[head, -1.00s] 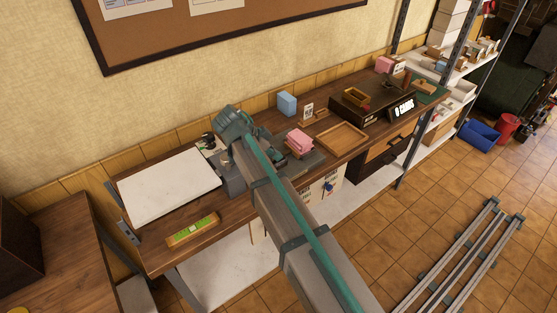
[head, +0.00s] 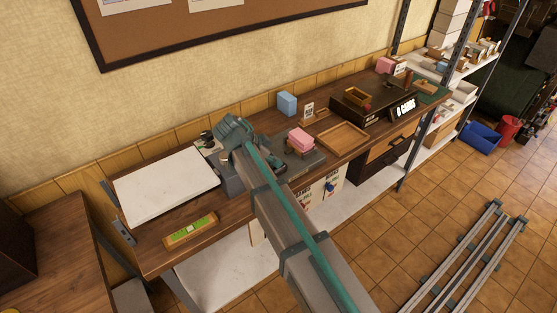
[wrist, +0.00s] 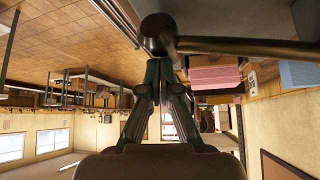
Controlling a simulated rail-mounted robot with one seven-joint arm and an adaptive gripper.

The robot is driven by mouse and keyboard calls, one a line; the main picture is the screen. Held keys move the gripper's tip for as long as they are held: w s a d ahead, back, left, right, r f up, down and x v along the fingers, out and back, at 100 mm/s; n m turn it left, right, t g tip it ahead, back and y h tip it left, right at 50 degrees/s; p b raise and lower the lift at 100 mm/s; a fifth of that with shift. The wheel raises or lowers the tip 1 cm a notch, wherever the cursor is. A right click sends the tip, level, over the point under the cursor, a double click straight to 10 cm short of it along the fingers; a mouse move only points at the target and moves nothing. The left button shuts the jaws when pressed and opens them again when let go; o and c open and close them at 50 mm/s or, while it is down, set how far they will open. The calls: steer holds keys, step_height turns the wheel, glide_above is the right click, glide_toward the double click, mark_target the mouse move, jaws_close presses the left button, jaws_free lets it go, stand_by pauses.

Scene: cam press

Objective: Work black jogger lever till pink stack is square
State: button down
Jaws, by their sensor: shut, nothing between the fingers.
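The pink stack (head: 301,141) sits on the grey jogger (head: 305,163) on the workbench; its layers look a little offset. It also shows in the wrist view (wrist: 215,77), right of my fingers. The black jogger lever (wrist: 245,46) runs across the top of the wrist view and ends in a round knob (wrist: 158,34). My gripper (wrist: 160,72) is shut and empty, with its fingertips right at the knob; I cannot tell whether they touch. In the head view my gripper is at the jogger's left side, and my arm hides part of the jogger and the lever.
A white board (head: 167,186) lies at the bench's left end, with a green-labelled wooden piece (head: 191,230) in front. A blue stack (head: 287,103) stands behind the jogger. A wooden tray (head: 342,136) and a dark box with a sign (head: 370,112) are to the right.

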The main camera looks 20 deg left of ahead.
steer(key=shift+s+a+r, duration=0.3)
steer(key=shift+s+a, duration=0.2)
steer(key=shift+a, duration=0.1)
steer(key=shift+s+a+r, duration=0.25)
steer(key=shift+s+a, duration=0.25)
steer(key=shift+a, duration=0.1)
steer(key=v, duration=1.2)
steer(key=shift+w, duration=0.1)
